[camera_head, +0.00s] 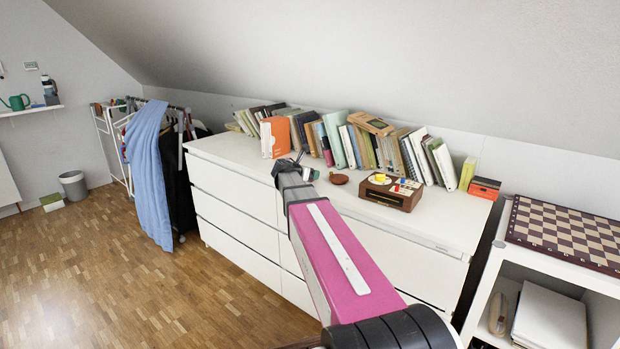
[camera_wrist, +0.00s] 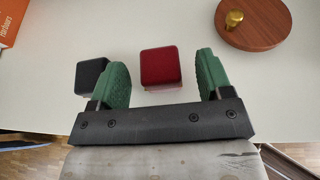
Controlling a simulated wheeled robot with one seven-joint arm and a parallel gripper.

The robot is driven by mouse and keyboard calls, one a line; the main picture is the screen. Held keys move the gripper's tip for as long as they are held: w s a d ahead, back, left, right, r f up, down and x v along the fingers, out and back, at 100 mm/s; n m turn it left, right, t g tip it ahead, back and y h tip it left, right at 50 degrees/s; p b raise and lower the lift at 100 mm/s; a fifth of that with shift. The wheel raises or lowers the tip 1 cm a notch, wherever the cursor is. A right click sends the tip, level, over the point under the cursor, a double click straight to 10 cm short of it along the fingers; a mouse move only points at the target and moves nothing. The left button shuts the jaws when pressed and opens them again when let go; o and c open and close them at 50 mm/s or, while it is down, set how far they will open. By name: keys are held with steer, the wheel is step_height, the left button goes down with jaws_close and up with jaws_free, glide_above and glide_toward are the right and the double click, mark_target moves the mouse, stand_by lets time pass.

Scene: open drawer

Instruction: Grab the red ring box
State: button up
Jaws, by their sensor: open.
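The red ring box (camera_wrist: 160,66) is a small rounded cube on the white dresser top, in the middle of the wrist view. My gripper (camera_wrist: 164,64) is open, with one green finger on each side of the box. Gaps show between the box and both fingers, the wider one on the right. A similar black box (camera_wrist: 91,75) is just outside the left finger, which partly covers it. In the head view my gripper (camera_head: 298,162) is over the dresser top, and I cannot make out the red box there.
A round wooden lid with a brass knob (camera_wrist: 255,22) lies beyond the right finger. An orange book (camera_wrist: 12,18) is at the far left. On the white dresser (camera_head: 240,150), a row of books (camera_head: 350,145) lines the back and a wooden box (camera_head: 391,193) stands to the right.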

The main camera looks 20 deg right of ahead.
steer(key=shift+x, duration=1.05)
steer(key=c, duration=1)
steer(key=shift+r, duration=0.1)
